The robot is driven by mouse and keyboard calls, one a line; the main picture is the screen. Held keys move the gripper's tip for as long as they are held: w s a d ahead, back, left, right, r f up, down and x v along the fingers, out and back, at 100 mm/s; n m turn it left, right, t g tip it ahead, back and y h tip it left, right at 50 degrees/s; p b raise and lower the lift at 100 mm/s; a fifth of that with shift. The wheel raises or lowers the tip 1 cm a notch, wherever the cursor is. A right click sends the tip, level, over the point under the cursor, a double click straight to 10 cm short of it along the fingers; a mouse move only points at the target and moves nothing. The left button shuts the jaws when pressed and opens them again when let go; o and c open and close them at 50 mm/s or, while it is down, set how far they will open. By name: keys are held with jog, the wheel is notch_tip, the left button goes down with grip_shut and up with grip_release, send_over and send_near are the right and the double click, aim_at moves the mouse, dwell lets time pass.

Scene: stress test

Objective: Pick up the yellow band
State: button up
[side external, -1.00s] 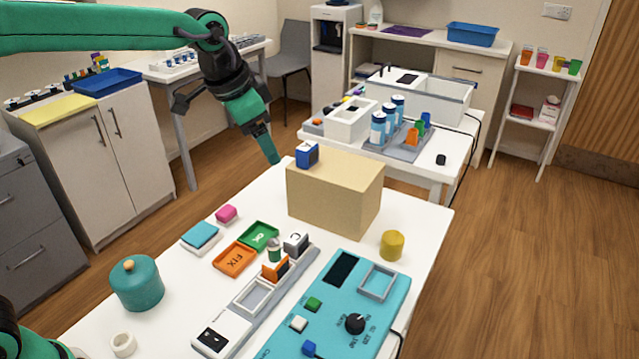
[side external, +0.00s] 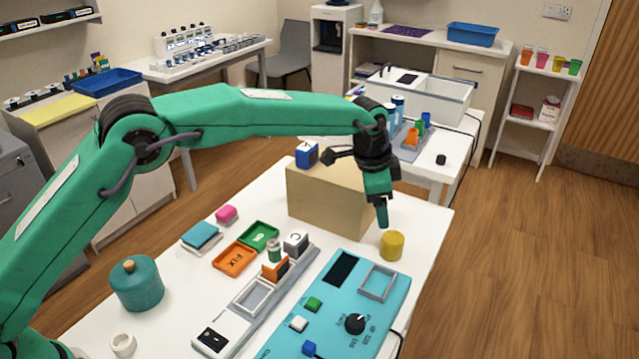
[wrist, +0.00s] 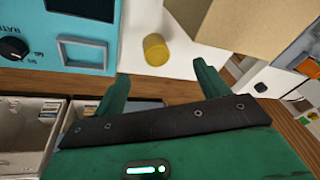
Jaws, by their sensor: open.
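The yellow band (side external: 391,246) looks like a short yellow cylinder standing on the white table, right of the cardboard-coloured box. It also shows in the wrist view (wrist: 157,50), beyond my fingertips and roughly between them. My gripper (side external: 382,222) points down just above and behind the band in the side view, apart from it. In the wrist view my gripper (wrist: 158,78) has its two green fingers spread wide with nothing between them. In the side view one finger largely hides the other.
The tan box (side external: 330,203) stands close to the left of my gripper, with a blue block (side external: 306,155) on top. A turquoise control panel (side external: 330,310) lies in front of the band. The table's right edge is near. Bare table (side external: 425,235) shows right of the band.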

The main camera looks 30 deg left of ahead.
aim_at(392, 238)
jog(key=shift+m, duration=0.4)
jog(key=d+f, duration=0.1)
jog(key=f, duration=0.1)
jog(key=d+f, duration=0.1)
jog(key=shift+w+d+f, duration=0.2)
jog(key=shift+w+d, duration=0.05)
jog(key=shift+d, duration=0.05)
jog(key=shift+x, duration=1.3)
jog(key=shift+f, duration=0.1)
jog(key=shift+a+x, duration=0.2)
jog(key=shift+x, duration=2.3)
jog(key=shift+w, duration=0.1)
jog(key=c, duration=1)
jog(key=shift+c, duration=0.2)
